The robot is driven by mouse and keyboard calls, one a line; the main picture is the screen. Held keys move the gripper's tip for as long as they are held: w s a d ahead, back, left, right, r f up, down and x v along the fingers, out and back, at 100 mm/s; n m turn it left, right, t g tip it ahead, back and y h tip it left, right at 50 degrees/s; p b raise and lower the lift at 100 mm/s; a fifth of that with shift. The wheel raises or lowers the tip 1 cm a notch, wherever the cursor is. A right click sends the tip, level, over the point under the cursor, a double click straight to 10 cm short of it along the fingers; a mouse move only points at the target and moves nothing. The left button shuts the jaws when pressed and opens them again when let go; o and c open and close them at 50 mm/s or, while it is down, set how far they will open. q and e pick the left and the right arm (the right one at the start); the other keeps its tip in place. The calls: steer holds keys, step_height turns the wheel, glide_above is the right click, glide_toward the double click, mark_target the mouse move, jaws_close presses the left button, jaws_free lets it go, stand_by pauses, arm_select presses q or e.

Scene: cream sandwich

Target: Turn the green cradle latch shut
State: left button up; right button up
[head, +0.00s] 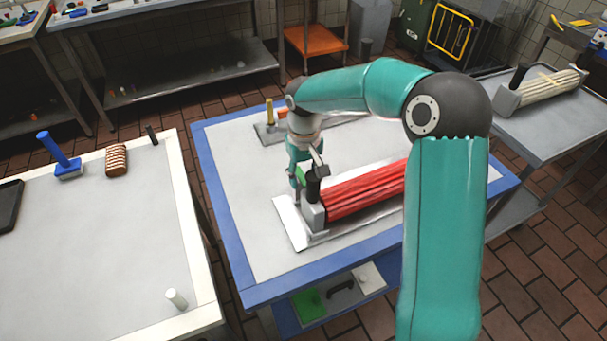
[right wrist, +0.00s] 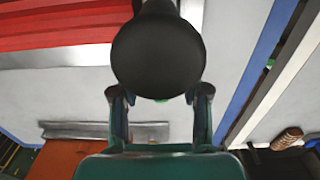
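The cradle (head: 313,216) is a grey end block on a metal plate, with a bundle of red ribbed bars (head: 365,189) lying in it. A black knob (head: 314,186) stands upright on the end block. A small bright green part (head: 300,174), which looks like the latch, shows beside the knob, mostly hidden by my right gripper (head: 304,180). In the right wrist view the round black knob (right wrist: 157,55) fills the space ahead of my right gripper (right wrist: 158,95); its fingers are apart. A sliver of green shows under the knob. Contact cannot be told. My left gripper is not in view.
The cradle's plate (head: 288,222) lies on a blue-edged table (head: 235,200). Another plate (head: 265,133) with a yellow upright piece lies behind. At left, a white-edged table (head: 110,240) holds a blue-handled tool (head: 62,158) and a brown ribbed block (head: 116,160).

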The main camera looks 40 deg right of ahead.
mark_target(304, 180)
step_height(304, 180, up, 12)
stand_by(0.6)
steer(key=shift+f, duration=0.1)
stand_by(0.4)
